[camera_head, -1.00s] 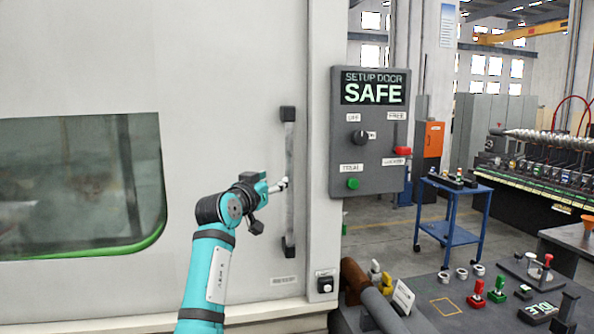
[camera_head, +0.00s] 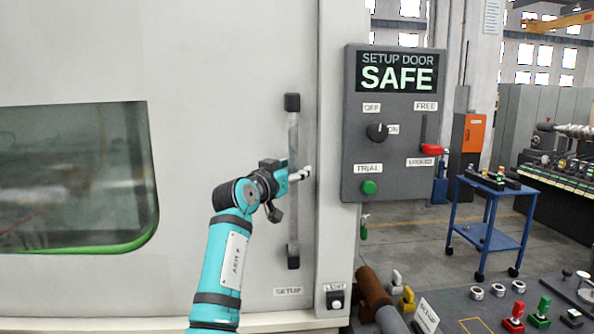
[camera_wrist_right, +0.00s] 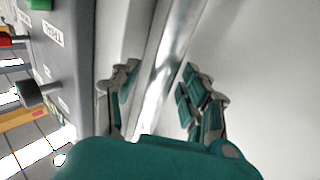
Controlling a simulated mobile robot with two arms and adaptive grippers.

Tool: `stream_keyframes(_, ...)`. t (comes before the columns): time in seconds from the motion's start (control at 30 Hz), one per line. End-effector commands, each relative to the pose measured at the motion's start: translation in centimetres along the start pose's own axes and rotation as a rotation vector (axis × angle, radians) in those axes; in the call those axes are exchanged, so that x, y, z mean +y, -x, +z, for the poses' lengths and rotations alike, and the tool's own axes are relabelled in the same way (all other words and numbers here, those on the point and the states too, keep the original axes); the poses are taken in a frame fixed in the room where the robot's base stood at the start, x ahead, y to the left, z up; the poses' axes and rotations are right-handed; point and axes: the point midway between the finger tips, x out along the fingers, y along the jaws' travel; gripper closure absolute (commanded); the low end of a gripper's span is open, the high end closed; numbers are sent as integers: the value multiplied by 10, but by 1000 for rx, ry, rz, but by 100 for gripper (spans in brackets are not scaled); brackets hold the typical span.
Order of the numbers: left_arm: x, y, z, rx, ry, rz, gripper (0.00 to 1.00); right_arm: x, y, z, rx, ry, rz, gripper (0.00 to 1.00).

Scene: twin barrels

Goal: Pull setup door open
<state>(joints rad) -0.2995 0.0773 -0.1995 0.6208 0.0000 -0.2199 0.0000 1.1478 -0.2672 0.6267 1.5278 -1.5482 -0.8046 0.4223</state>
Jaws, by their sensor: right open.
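The setup door (camera_head: 225,120) is a large pale panel with a dark window at left, and it looks closed. Its handle (camera_head: 293,225) is a vertical grey bar with black end mounts near the door's right edge. My right gripper (camera_head: 304,173) is at the middle of the handle, open. In the wrist view the handle bar (camera_wrist_right: 168,60) runs between the two spread fingers of the right gripper (camera_wrist_right: 160,98). I see no clear contact between fingers and bar. My left gripper is in no view.
A grey control box (camera_head: 395,165) right of the door reads SETUP DOOR SAFE. Its red lever (camera_head: 432,149) sits low, by the LOCKED label. A green button (camera_head: 369,187) is below. A blue cart (camera_head: 490,215) and a bench with fittings stand to the right.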

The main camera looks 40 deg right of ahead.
Motion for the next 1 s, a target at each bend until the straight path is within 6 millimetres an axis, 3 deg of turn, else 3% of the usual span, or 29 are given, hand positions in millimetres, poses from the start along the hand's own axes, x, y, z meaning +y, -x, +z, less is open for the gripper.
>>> stream_keyframes(0.13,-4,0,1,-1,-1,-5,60,0,0,0,0,0,0,54)
stream_keyframes(0.5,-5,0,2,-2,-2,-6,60,0,0,0,0,0,0,100)
stream_keyframes(1.0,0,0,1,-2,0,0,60,0,0,1,-2,1,0,100)
